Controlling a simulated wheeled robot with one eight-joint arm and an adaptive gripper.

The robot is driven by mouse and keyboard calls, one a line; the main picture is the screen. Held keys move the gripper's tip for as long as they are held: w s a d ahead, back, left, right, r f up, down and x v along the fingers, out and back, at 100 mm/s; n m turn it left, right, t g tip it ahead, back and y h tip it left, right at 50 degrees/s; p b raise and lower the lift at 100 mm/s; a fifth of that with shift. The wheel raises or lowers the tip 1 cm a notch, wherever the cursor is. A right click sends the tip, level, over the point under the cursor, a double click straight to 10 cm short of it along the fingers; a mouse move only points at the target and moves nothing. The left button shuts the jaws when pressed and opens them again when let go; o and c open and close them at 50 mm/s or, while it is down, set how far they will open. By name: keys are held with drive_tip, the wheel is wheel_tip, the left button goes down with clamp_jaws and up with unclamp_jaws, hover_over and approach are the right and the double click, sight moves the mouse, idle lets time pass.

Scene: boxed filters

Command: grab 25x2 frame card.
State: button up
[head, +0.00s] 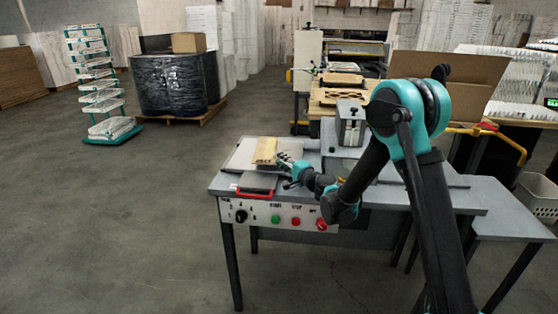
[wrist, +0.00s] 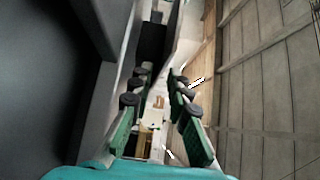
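A tan, wood-coloured piece (head: 265,150), possibly the frame card, is on a pale flat panel (head: 241,158) at the left end of the grey machine table. I cannot read any size mark on it. My gripper (head: 284,163) is low over the table, just right of the tan piece; I cannot tell whether it touches it. In the wrist view my gripper (wrist: 158,82) has its two green-padded fingers apart, with open space between them. No card shows clearly between the fingers there.
The grey table (head: 390,196) has a front control panel (head: 262,216) with buttons and a red-edged plate (head: 257,185) above it. A grey box-shaped unit (head: 350,122) stands behind my arm. A cardboard panel (head: 470,84) is at back right.

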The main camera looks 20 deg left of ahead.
drive_tip(key=shift+s, duration=0.1)
drive_tip(key=c, duration=0.4)
drive_tip(key=shift+d, duration=0.1)
idle(0.3)
drive_tip(key=shift+r, duration=1.25)
drive_tip(key=s+d+r, duration=0.5)
drive_tip(key=s+d, duration=0.2)
drive_tip(key=d, duration=0.5)
drive_tip(key=shift+s, duration=0.15)
